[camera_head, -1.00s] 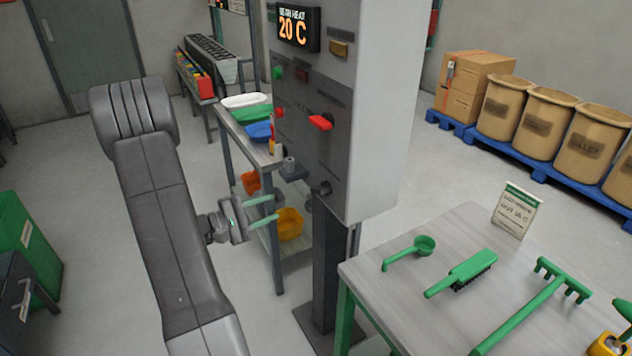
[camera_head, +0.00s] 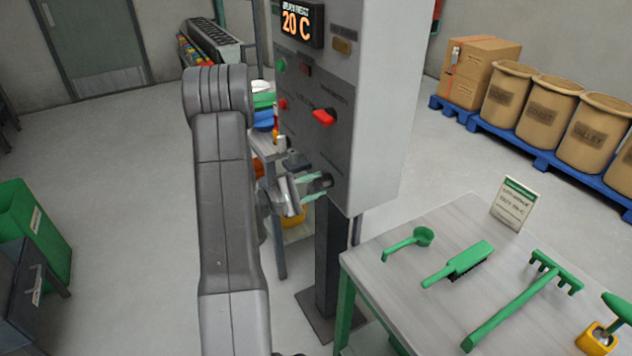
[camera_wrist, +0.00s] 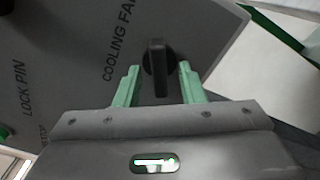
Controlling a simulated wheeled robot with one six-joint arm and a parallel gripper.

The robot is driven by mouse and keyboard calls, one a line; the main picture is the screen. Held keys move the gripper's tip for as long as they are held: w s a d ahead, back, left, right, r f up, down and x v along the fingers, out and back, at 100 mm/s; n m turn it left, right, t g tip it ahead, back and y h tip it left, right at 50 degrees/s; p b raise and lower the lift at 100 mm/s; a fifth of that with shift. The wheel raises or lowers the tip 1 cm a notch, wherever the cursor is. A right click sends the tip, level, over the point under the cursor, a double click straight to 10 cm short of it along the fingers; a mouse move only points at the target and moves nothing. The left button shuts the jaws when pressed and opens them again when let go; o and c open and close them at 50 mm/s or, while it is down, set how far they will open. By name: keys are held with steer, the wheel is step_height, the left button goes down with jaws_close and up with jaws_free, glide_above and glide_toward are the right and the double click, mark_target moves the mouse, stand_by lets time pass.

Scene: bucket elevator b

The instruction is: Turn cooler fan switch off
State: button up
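The cooling fan switch (camera_wrist: 157,68) is a dark knob on the grey panel, below the lettering "COOLING FA…" in the wrist view. In the head view the switch (camera_head: 325,180) sits low on the control cabinet (camera_head: 372,110). My gripper (camera_wrist: 158,84) is open, with one green finger on each side of the knob. A gap shows between the knob and at least the left finger; contact on the right cannot be told.
A red switch handle (camera_head: 324,117) is higher on the same panel, and a display (camera_head: 302,24) reads 20 C. A table (camera_head: 385,290) with green tools stands right of the cabinet. A shelf trolley (camera_head: 280,255) stands behind my gripper.

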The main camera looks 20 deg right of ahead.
steer(key=shift+d, duration=0.4)
steer(key=shift+c, duration=0.3)
jaws_close()
